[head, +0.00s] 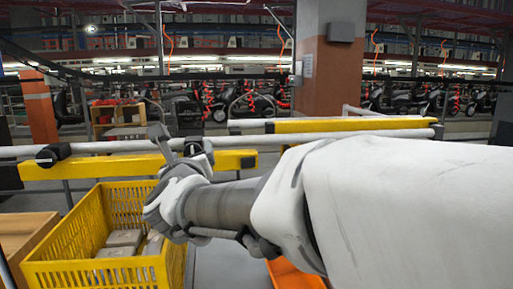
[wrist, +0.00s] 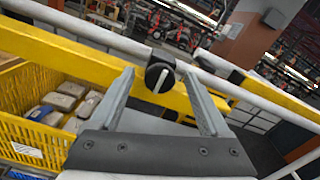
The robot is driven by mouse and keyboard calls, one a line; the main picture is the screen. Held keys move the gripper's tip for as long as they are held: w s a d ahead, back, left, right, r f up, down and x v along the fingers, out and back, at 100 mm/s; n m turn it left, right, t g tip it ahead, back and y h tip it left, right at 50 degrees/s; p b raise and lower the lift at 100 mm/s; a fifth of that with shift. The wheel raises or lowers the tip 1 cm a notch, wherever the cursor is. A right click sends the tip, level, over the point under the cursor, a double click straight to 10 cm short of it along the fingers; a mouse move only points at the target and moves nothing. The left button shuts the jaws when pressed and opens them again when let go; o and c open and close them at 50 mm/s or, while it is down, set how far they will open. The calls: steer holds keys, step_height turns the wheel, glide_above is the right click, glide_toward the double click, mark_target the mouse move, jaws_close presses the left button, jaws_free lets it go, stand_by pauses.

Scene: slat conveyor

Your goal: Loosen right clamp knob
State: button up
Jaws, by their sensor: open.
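The right clamp knob (wrist: 160,75) is a black round knob with a pale bar handle on a black clamp around the white rail. In the wrist view it shows between the two fingertips of my gripper (wrist: 159,76), which are apart with one on each side. I see no contact between fingers and knob, and cannot tell how far ahead of the tips it lies. In the head view my gripper (head: 182,146) is at the yellow bar (head: 235,160), and the clamp (head: 194,146) is partly hidden behind it.
Another black clamp (head: 50,155) sits on the white rail (head: 110,146) at the left. A yellow crate (head: 165,268) holding several grey-brown parts stands below the gripper. A second yellow bar (head: 350,124) runs along the right. A orange-brown pillar (head: 330,90) stands behind the rail.

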steer(key=shift+w, duration=0.15)
steer(key=shift+c, duration=0.2)
jaws_close()
